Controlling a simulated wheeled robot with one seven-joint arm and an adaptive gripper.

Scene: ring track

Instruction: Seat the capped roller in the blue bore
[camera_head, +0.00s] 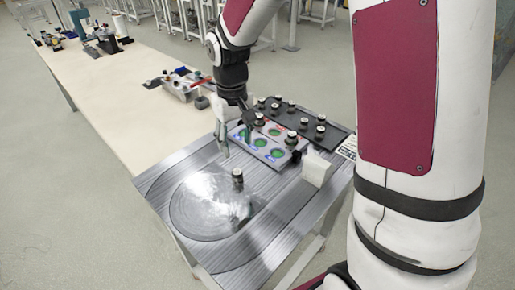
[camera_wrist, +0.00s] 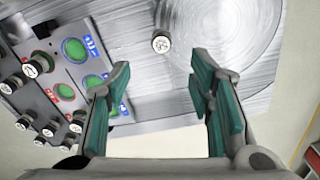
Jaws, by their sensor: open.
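A dark roller with a pale cap (camera_head: 238,176) stands upright on the round polished area of the metal table; it also shows in the wrist view (camera_wrist: 161,42). My gripper (camera_head: 226,142) is open and empty, above the table near the bore plate. In the wrist view its teal fingers (camera_wrist: 158,72) are spread apart, with the roller beyond them. The grey bore plate (camera_head: 238,138) has round green-looking bores. A bore with a blue surround (camera_wrist: 75,50) lies left of the fingers in the wrist view, and a red-marked bore (camera_wrist: 65,92) lies nearby. My arm partly hides the plate's far end.
A dark rack (camera_head: 335,133) with several capped rollers stands behind the bore plate. A white block (camera_head: 317,168) stands at the table's right. A long pale bench (camera_head: 130,105) holds tools further back. The metal table's left side is clear.

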